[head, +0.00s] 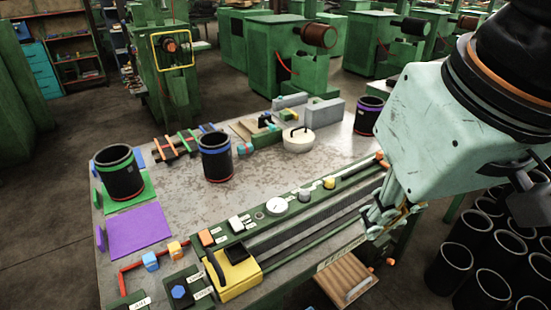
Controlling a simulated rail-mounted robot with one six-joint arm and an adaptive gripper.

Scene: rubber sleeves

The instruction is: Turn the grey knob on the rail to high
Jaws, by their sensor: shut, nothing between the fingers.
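A green rail (225,240) runs along the front of the table, carrying several knobs and a round white dial (277,206).
A yellow box with a black handle (238,278) stands at the rail's left front. Dark sleeves (215,157) and a cream lidded pot (298,141) stand farther back. Several black tubes (480,290) stand on the floor at right. The table's middle is mostly clear.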

